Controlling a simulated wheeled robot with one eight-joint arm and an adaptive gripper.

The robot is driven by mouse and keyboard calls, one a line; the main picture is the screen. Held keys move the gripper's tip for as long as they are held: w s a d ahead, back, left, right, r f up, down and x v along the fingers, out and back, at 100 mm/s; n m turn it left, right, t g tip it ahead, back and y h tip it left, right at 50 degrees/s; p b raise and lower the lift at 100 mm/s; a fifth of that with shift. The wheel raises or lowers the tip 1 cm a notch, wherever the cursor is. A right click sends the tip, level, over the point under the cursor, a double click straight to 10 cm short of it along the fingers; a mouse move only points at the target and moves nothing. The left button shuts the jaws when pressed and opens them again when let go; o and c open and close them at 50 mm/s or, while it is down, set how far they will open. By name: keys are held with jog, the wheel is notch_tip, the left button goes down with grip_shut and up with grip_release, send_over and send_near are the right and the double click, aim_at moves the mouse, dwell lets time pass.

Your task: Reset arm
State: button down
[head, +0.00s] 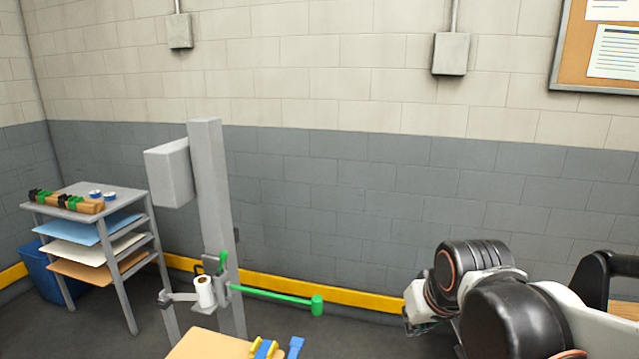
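My arm (505,312) is folded at the lower right of the head view, with black rounded joints and white links. What looks like my gripper (424,322) hangs at its left end, pointing down and partly hidden by the arm. It is too small and too covered to tell whether its fingers are open or shut. I see nothing held in it. It is apart from the green lever to its left.
A grey post machine (208,175) has a green lever (275,295) reaching right and a white roll (204,291). A wooden surface (205,345) with yellow and blue clamps (265,348) is below. A shelf rack (130,197) and blue bin (45,270) stand left.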

jog(key=s+d+m+t, duration=0.1)
jog(key=s+d, duration=0.1)
jog(key=s, duration=1)
jog(key=shift+s+d+f, duration=0.25)
jog(key=shift+d+f, duration=0.05)
